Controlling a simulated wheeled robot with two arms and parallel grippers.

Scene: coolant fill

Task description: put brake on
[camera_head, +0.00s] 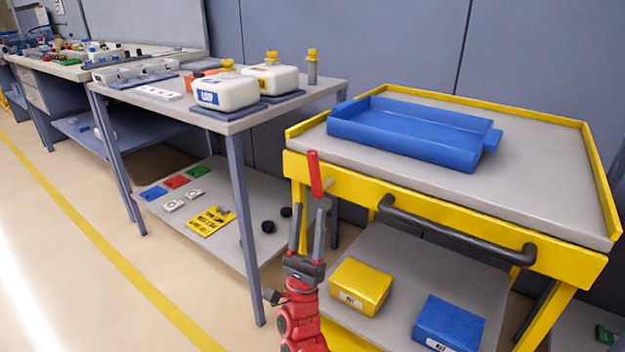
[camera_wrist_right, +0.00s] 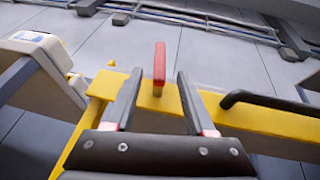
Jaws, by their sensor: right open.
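The brake appears to be the red lever (camera_head: 314,174) at the left front corner of the yellow cart (camera_head: 400,207). It stands nearly upright, its top leaning slightly left in the head view. In the right wrist view the red lever (camera_wrist_right: 159,63) rises beyond and between my fingertips. My right gripper (camera_head: 308,212) is open and empty, its fingers pointing up just below the lever in the head view. In the right wrist view the open right gripper (camera_wrist_right: 158,82) shows a gap around the lever's line; contact is not visible. My left gripper is out of view.
A blue tray (camera_head: 410,130) lies on the cart top, and a dark handle (camera_head: 455,235) runs along its front. Yellow (camera_head: 360,285) and blue (camera_head: 449,322) boxes sit on its lower shelf. A grey table (camera_head: 245,122) with white jugs (camera_head: 225,92) stands left of the cart.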

